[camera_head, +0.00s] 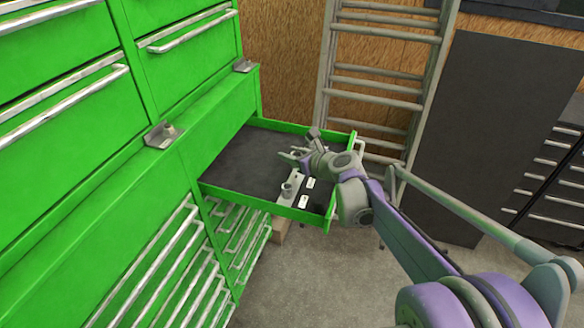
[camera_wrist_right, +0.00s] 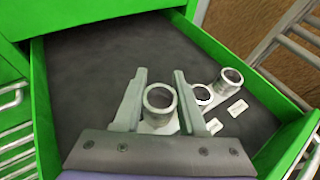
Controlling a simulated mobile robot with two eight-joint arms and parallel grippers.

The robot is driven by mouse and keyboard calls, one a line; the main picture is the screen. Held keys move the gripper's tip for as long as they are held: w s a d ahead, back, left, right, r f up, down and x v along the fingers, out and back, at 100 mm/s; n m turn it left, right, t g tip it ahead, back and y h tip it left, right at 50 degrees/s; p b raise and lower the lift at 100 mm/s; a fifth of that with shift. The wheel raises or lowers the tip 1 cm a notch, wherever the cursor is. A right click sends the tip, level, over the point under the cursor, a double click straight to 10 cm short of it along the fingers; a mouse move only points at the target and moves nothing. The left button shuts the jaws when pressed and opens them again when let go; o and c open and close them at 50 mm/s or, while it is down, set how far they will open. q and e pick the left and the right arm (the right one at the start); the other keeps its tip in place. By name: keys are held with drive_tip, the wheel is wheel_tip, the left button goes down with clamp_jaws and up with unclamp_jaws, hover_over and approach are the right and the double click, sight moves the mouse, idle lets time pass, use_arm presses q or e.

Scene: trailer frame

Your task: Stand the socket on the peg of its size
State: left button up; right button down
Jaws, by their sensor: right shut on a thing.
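My right gripper (camera_head: 292,155) is over the open drawer, and the right wrist view also shows its two fingers (camera_wrist_right: 159,78). They are shut on a ring-topped metal socket (camera_wrist_right: 159,98), which looks upright. A pale metal rail (camera_head: 283,200) lies in the drawer, beside and partly under the gripper. Another socket-like cylinder (camera_wrist_right: 231,79) stands at the rail's outer end, also in the head view (camera_head: 287,188). A lower round piece (camera_wrist_right: 201,93) sits between them; I cannot tell if it is a peg. I cannot tell whether the held socket touches a peg. My left gripper is out of view.
The green drawer (camera_head: 270,122) has raised walls and a dark liner, mostly bare on the left. White labels (camera_head: 310,183) lie beside the rail. The green cabinet (camera_head: 100,190) borders it at left. A ladder (camera_head: 376,105) stands behind.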

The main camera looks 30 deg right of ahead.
sight(291, 174)
drive_tip(key=shift+f, duration=2.3)
drive_tip(key=shift+b, duration=0.3)
drive_tip(key=shift+w+f, duration=0.1)
drive_tip(key=shift+f, duration=0.05)
drive_tip(key=shift+c, duration=2.4)
unclamp_jaws()
drive_tip(key=shift+r, duration=0.3)
drive_tip(key=v, duration=1.2)
drive_tip(key=shift+f+p, duration=0.1)
drive_tip(key=shift+p, duration=0.3)
